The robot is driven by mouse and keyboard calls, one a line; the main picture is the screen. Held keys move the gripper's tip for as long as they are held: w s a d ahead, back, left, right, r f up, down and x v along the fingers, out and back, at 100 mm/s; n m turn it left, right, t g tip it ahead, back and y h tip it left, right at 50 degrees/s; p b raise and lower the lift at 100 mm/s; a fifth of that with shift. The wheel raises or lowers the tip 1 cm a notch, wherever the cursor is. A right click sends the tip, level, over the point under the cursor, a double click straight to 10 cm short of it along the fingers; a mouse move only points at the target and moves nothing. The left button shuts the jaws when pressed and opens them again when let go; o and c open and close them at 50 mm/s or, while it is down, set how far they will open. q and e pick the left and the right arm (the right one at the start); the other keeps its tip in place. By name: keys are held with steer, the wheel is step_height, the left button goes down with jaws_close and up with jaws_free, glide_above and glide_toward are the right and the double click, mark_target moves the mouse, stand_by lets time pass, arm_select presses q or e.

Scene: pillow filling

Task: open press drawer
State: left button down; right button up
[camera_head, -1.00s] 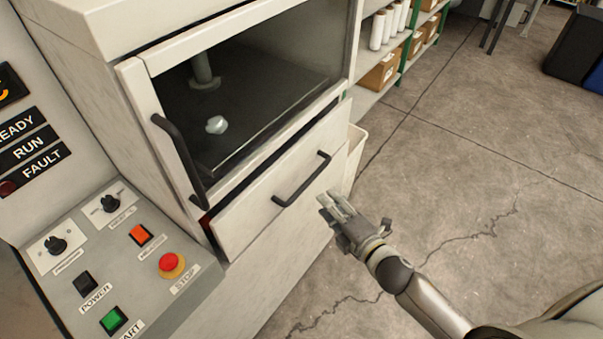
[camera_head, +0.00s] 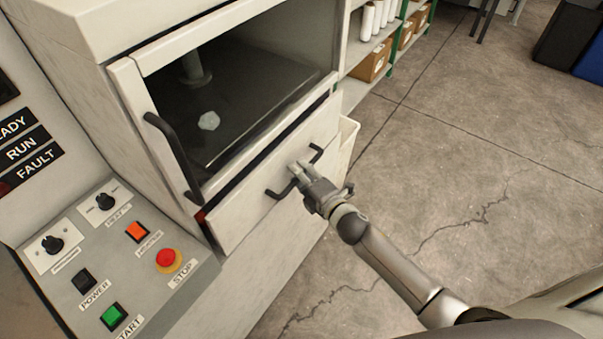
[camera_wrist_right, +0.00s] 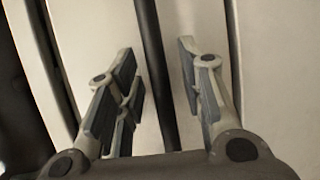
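The press drawer (camera_head: 240,215) is the pale front panel below the press window, with a black bar handle (camera_head: 316,152). A dark gap runs along its top edge. My right gripper (camera_head: 298,172) is at the middle of the handle and hides that part of it. In the right wrist view the gripper (camera_wrist_right: 160,85) is open, and the dark handle bar (camera_wrist_right: 155,60) passes between its fingers, with space visible on both sides. My left gripper is not in view.
The press window (camera_head: 250,80) above has its own black handle (camera_head: 172,155), and a small whitish lump (camera_head: 209,121) lies inside. A control panel (camera_head: 120,260) with buttons and knobs is at the left.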

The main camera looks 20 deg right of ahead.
steer(key=shift+c, duration=0.2)
jaws_close()
steer(key=shift+d, duration=0.1)
